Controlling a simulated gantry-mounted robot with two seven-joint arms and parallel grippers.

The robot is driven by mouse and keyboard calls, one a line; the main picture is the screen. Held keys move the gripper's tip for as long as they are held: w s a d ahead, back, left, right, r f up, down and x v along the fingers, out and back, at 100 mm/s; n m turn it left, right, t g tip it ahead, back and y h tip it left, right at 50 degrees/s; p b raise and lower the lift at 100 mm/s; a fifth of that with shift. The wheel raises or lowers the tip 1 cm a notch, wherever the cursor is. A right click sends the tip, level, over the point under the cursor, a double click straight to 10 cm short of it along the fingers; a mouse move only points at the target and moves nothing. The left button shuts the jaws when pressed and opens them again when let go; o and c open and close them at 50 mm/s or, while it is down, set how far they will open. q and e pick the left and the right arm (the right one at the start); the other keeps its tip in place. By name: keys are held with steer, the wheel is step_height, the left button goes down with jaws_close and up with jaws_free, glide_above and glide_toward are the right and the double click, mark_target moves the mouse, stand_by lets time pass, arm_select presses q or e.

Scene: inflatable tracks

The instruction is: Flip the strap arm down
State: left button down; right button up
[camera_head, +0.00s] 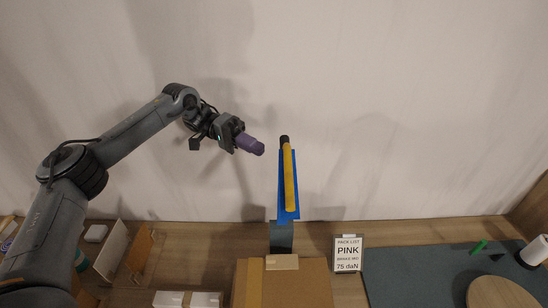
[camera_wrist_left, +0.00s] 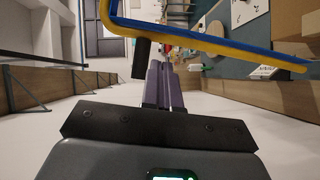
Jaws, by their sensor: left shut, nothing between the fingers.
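The strap arm (camera_head: 290,180) stands upright above the cardboard box, a long yellow bar with a blue channel beside and below it and a dark end at the top. In the left wrist view the blue and yellow arm (camera_wrist_left: 215,42) crosses the upper part of the picture, its black end piece (camera_wrist_left: 141,58) close to my fingers. My left gripper (camera_head: 259,149), with purple fingers, is left of the arm's top end, with a visible gap in the head view. Its fingers (camera_wrist_left: 164,85) are shut and empty. My right gripper is not in view.
A cardboard box (camera_head: 310,285) stands in front of the arm's grey post (camera_head: 282,236). A sign reading "PINK" and "75 daN" (camera_head: 347,254) is to the right. A dark mat (camera_head: 420,275) with a round wooden disc (camera_head: 500,293) lies farther right. The air around the arm's top is clear.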

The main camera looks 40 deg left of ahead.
arm_select(q)
steer(key=x, duration=0.6)
stand_by(0.3)
stand_by(0.4)
